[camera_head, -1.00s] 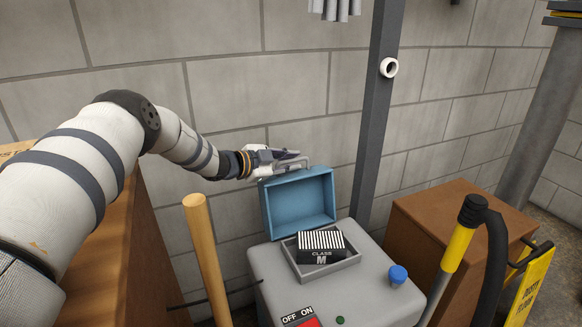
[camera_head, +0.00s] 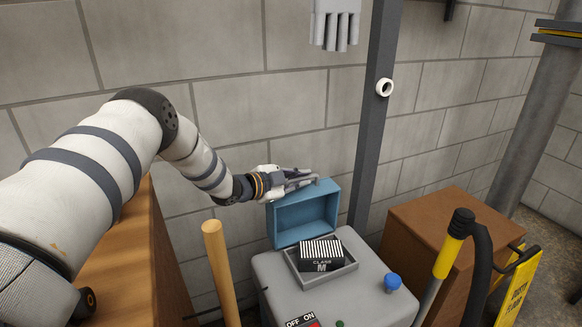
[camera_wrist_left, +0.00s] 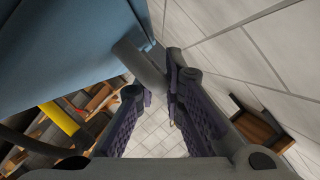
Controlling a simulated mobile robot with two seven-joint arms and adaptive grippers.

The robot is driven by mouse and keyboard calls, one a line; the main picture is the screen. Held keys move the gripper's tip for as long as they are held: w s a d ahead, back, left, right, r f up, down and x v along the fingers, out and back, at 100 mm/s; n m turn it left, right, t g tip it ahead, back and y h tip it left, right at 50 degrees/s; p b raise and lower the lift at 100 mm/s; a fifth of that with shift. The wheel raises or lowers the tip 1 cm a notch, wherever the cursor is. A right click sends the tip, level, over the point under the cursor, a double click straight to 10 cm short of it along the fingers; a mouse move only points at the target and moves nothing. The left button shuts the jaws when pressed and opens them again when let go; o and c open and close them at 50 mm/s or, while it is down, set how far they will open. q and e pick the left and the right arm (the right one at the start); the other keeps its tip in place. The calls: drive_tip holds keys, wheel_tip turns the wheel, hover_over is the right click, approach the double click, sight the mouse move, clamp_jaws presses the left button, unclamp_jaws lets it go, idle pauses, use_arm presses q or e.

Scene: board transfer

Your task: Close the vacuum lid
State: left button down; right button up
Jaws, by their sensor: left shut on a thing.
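The vacuum is a grey box (camera_head: 270,280) with a blue lid (camera_head: 307,213) that stands open at its back edge, its hollow inside facing me. The lid also fills the upper left of the left wrist view (camera_wrist_left: 60,50). A grey handle (camera_wrist_left: 140,66) sticks out from the lid. My left gripper (camera_head: 300,180) is at the lid's top edge, shut on this handle; its fingers show in the left wrist view (camera_wrist_left: 155,95). A black striped filter marked CLASS M (camera_head: 322,254) sits in the grey tray (camera_head: 324,278) below the lid. My right gripper is not in view.
A wooden pole (camera_head: 220,270) stands left of the vacuum. A blue knob (camera_head: 392,282) sits on its top right. A dark post (camera_head: 372,130) rises behind. A brown box (camera_head: 450,225) and a yellow-black hose handle (camera_head: 452,245) are at right. A block wall closes the back.

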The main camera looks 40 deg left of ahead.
use_arm(q)
drive_tip(key=shift+m+t, duration=0.3)
drive_tip(key=shift+m, duration=0.6)
drive_tip(key=shift+s+d+f+p, duration=0.1)
drive_tip(key=shift+s+d+p, duration=0.4)
drive_tip(key=shift+d, duration=0.5)
drive_tip(key=shift+s+d+p, duration=0.35)
drive_tip(key=shift+s+d, duration=0.2)
drive_tip(key=shift+d, duration=0.4)
drive_tip(key=shift+s+d+f+p, duration=0.1)
drive_tip(key=shift+s+d+p, duration=0.4)
drive_tip(key=shift+d, duration=0.5)
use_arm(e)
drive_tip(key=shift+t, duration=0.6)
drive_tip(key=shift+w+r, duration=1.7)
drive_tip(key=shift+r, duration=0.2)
use_arm(q)
drive_tip(key=c, duration=2)
unclamp_jaws()
drive_tip(key=shift+o, duration=0.2)
drive_tip(key=v, duration=0.7)
drive_tip(key=shift+s, duration=0.3)
drive_tip(key=shift+r, duration=0.1)
drive_tip(key=shift+c, duration=0.3)
